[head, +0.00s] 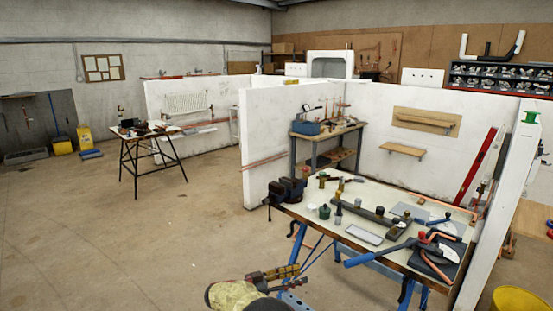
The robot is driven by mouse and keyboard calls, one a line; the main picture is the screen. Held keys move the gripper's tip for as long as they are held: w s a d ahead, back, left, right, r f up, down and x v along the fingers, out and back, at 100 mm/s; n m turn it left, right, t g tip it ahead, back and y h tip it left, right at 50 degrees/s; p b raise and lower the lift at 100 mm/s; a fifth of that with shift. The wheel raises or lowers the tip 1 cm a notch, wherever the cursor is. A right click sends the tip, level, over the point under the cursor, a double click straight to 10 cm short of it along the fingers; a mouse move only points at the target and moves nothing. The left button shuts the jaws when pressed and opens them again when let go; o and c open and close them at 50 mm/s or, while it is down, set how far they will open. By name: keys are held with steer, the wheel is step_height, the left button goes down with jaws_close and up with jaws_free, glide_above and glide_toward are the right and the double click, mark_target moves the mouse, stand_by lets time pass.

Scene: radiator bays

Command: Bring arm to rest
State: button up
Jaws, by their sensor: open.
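My gripper (298,277) shows at the bottom edge of the head view, left of centre. Its two fingers point right and stand apart, with nothing seen between them. Part of my arm shows at the lower left of the fingers; the rest is cut off by the frame edge. In the picture, the gripper is below and left of the workbench (292,206), over the floor in front of it. I cannot tell how far it is from the bench legs.
The bench holds a dark vise (287,191), a blue-handled pipe bender (380,252) and several fittings. White partition walls (268,130) stand behind it. A yellow bucket (518,300) is at the lower right. A black-legged table (152,140) stands farther left. The floor (110,240) at left is clear.

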steer(key=w+a+f+n+t+y, duration=0.5)
steer(key=w+a+f+t+y, duration=0.2)
steer(key=w+a+f+y, duration=0.3)
steer(key=s+a+r+n+g+y, duration=0.2)
steer(key=s+a+n+y, duration=0.3)
steer(key=a+y, duration=0.4)
steer(key=s+d+r+n+g+y, duration=0.1)
steer(key=s+d+r+g, duration=0.2)
steer(key=s, duration=0.5)
steer(key=s+d+r+n+g, duration=0.1)
steer(key=s+d+r+g, duration=0.2)
steer(key=s, duration=0.5)
steer(key=s+d+r+n+g+y, duration=0.1)
steer(key=s+d+r, duration=0.3)
steer(key=s, duration=0.5)
steer(key=s+d+r+h, duration=0.1)
steer(key=s+d+r, duration=0.4)
steer(key=s+d, duration=0.2)
steer(key=s+d+r+t+h, duration=0.1)
steer(key=s+d+r, duration=0.4)
steer(key=s+d, duration=0.2)
steer(key=s+d+r+h, duration=0.2)
steer(key=s+d+r, duration=0.3)
steer(key=s+d, duration=0.3)
steer(key=s, duration=0.3)
steer(key=shift+r+m+t, duration=0.15)
steer(key=shift+m+t, duration=0.25)
